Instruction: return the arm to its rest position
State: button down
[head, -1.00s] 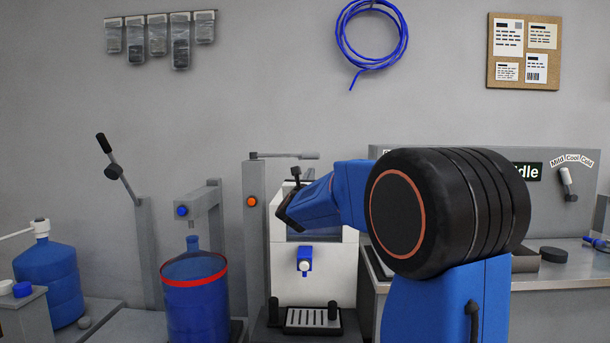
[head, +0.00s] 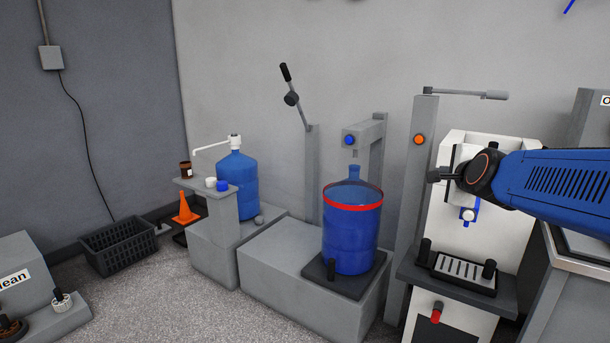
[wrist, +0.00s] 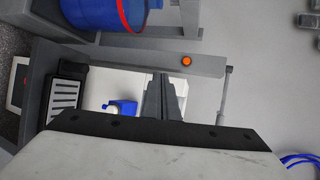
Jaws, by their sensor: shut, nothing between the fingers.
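My blue arm (head: 560,180) comes in from the right edge in the head view. My gripper (head: 440,174) is at its left end, in front of the white dispenser (head: 480,150), above its blue tap (head: 468,213) and drip tray (head: 462,270). In the wrist view my gripper's dark grey fingers (wrist: 165,98) are together with nothing between them. The tap (wrist: 122,107) and tray (wrist: 64,94) show there to the left of the fingers. Whether the gripper touches the dispenser I cannot tell.
A grey post (head: 412,190) with an orange button stands left of the dispenser. Left of it are a blue barrel (head: 352,240) with a red band, a lever (head: 296,105) and a blue water bottle (head: 236,185). A black crate (head: 120,247) and orange cone (head: 185,210) stand farther left.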

jog(key=s+a+f+n+g, duration=0.2)
jog(key=s+f+n, duration=0.4)
jog(key=s, duration=0.5)
jog(key=s+a+f+n+g+y, duration=0.1)
jog(key=s+a+f+n+g, duration=0.1)
jog(key=s+f+n+g, duration=0.2)
jog(key=s+a+f+n+g, duration=0.1)
jog(key=s+f+n+g, duration=0.2)
jog(key=s+f+n, duration=0.7)
jog(key=s+f, duration=0.2)
jog(key=s, duration=0.6)
jog(key=shift+s+a+g+y, duration=0.15)
jog(key=shift+a+g+y, duration=0.15)
jog(key=shift+a, duration=0.1)
